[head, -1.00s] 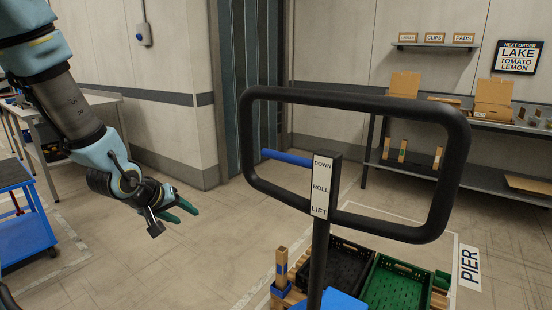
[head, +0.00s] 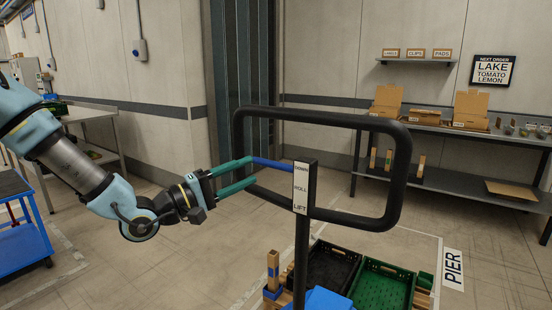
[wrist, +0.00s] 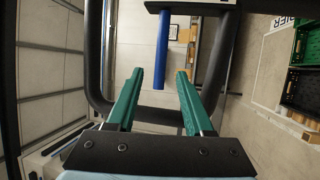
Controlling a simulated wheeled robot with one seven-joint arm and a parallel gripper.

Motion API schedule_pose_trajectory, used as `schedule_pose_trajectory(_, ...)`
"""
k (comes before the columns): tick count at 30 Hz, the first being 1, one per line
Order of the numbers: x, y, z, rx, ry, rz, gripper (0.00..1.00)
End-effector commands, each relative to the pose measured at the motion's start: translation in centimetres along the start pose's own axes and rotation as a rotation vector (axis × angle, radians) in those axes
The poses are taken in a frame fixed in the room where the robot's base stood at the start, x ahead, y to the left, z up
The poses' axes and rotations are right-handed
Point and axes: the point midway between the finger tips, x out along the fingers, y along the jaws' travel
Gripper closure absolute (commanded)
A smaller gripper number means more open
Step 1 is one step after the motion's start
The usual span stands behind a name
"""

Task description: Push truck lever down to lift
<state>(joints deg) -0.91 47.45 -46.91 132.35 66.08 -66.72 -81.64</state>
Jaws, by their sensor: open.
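The truck's black handle loop (head: 392,178) stands upright, with a label plate (head: 300,188) reading DOWN, ROLL and LIFT on its post. The blue lever (head: 272,164) sticks out to the left from the top of the post, near the DOWN mark. My gripper (head: 250,171) has green fingers and is open, its tips close to the lever's free end. In the wrist view the blue lever (wrist: 161,50) lies ahead, between the lines of the two fingers (wrist: 157,92). I cannot tell whether they touch it.
A black crate (head: 325,268) and a green crate (head: 384,287) sit low behind the post, by the PIER sign (head: 453,269). A shelf table (head: 450,135) with cardboard boxes stands at the back right. A blue cart (head: 22,230) is at the left. Floor between is clear.

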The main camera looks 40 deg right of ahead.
Motion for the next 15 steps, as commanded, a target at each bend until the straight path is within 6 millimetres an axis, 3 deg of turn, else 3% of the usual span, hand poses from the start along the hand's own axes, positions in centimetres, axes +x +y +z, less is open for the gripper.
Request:
schedule_pose_trajectory(9,5.9,0.2,0.1,0.001,-0.002,-0.002,0.48)
schedule_pose_trajectory(15,8.6,0.1,0.0,0.003,0.000,-0.003,0.48)
